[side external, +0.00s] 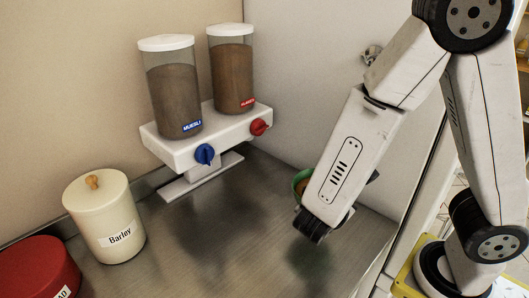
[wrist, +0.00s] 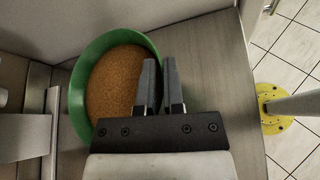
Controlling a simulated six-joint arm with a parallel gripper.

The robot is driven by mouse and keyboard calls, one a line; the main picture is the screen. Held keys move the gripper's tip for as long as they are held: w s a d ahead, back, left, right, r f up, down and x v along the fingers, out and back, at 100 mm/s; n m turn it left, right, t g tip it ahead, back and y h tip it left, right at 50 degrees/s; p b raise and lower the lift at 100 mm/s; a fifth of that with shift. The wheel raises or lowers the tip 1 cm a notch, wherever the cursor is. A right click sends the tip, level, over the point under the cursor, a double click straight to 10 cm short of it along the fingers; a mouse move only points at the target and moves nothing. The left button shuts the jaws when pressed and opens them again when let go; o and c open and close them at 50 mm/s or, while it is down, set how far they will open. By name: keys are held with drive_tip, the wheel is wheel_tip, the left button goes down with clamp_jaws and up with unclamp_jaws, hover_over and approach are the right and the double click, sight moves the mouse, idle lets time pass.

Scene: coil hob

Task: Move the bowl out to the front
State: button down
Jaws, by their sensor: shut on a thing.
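The green bowl (wrist: 84,68), holding a brown grainy filling (wrist: 115,80), is upright at the left of my gripper (wrist: 160,68) in the wrist view. The two dark fingers are close together over the bowl's right rim, one on the inner side and one on the outer, shut on it. In the side view only a small left part of the bowl (side external: 298,181) shows; my wrist hides the rest and the fingers. A green reflection lies on the counter well below the bowl, which appears raised off the surface.
A white dispenser stand (side external: 205,138) carries two filled containers, with a blue knob (side external: 204,154) and a red knob (side external: 258,127). A cream Barley canister (side external: 105,215) and a red bin (side external: 38,270) stand at the left. The metal counter (side external: 215,250) is clear in front.

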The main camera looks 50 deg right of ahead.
drive_tip(key=shift+m+g, duration=0.5)
drive_tip(key=shift+s+d+f, duration=0.1)
drive_tip(key=shift+s+f, duration=0.15)
drive_tip(key=shift+f, duration=0.4)
drive_tip(key=shift+s+d+f, duration=0.1)
drive_tip(key=shift+s+f, duration=0.2)
drive_tip(key=shift+f, duration=0.3)
drive_tip(key=shift+s+d+f, duration=0.1)
drive_tip(key=shift+s+f, duration=0.15)
drive_tip(key=shift+f, duration=0.4)
drive_tip(key=shift+f, duration=0.1)
drive_tip(key=shift+f, duration=1.9)
drive_tip(key=shift+f, duration=0.1)
drive_tip(key=c, duration=0.7)
unclamp_jaws()
drive_tip(key=shift+c, duration=0.2)
drive_tip(key=w+v, duration=0.1)
drive_tip(key=v, duration=1.1)
drive_tip(key=shift+s, duration=0.5)
